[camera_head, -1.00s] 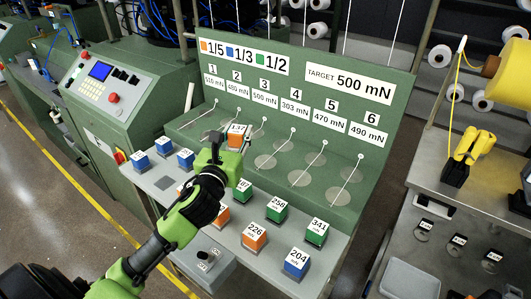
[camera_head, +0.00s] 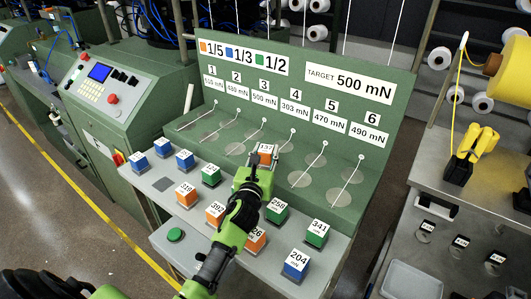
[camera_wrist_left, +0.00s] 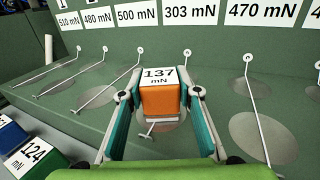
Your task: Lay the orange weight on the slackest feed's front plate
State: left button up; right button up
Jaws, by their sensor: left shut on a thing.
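My left gripper (camera_head: 262,165) is shut on an orange weight (camera_head: 266,149) marked 137 mN, also seen in the left wrist view (camera_wrist_left: 160,98). The weight is upright between the fingers (camera_wrist_left: 161,120), at the fourth feed's lever, over or on a round plate (camera_wrist_left: 172,122). Whether it touches the plate I cannot tell. Its body hides part of the lever, whose lower end (camera_wrist_left: 150,128) shows beneath it. The fourth feed's label (camera_head: 294,103) reads 303 mN, the lowest of the six. My right gripper is out of view.
Several other orange, blue and green weights stand on the grey shelf (camera_head: 200,236) in front. Neighbouring levers (camera_head: 315,161) slope down on both sides, close to the fingers. A green button (camera_head: 175,235) is at the front. A side bench (camera_head: 437,225) stands right.

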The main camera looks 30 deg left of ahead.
aim_at(263, 156)
pick_arm(q)
jog(key=shift+f, duration=0.1)
jog(key=o, duration=1.2)
jog(key=shift+s+r, duration=0.1)
jog(key=shift+r, duration=0.1)
jog(key=v, duration=0.6)
jog(key=shift+s+f+b, duration=0.1)
jog(key=shift+s+b, duration=0.05)
jog(key=shift+b, duration=0.2)
jog(key=shift+s+d, duration=0.15)
jog(key=shift+s, duration=0.4)
